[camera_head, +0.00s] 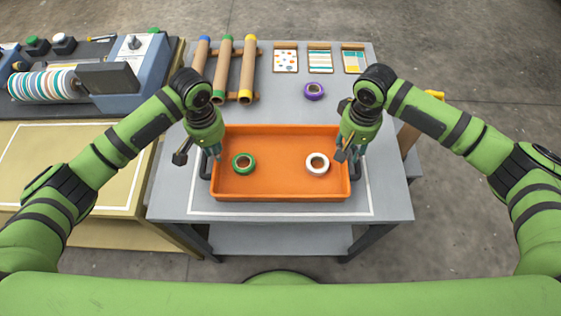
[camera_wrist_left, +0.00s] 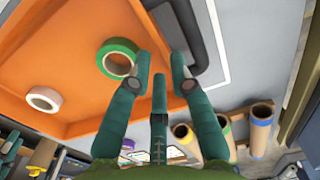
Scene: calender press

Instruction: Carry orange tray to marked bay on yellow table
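The orange tray (camera_head: 280,188) sits on the grey table, with a green tape roll (camera_head: 243,163) at its left and a white tape roll (camera_head: 317,163) at its right. It has dark handles at both ends. My left gripper (camera_head: 214,153) is at the tray's left end. In the left wrist view its fingers (camera_wrist_left: 159,74) are spread, with the left handle (camera_wrist_left: 205,45) close to one fingertip and not clearly gripped. My right gripper (camera_head: 349,155) is at the right end, fingers apparently apart; its contact with the handle is hidden. The yellow table (camera_head: 75,222) at left carries a white-outlined bay (camera_head: 75,165).
The grey table (camera_head: 390,200) holds cardboard rolls (camera_head: 225,70) on a rack, several pattern cards (camera_head: 320,60) and a purple tape roll (camera_head: 314,90) behind the tray. The calender press (camera_head: 125,75) stands behind the yellow table. The bay looks clear.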

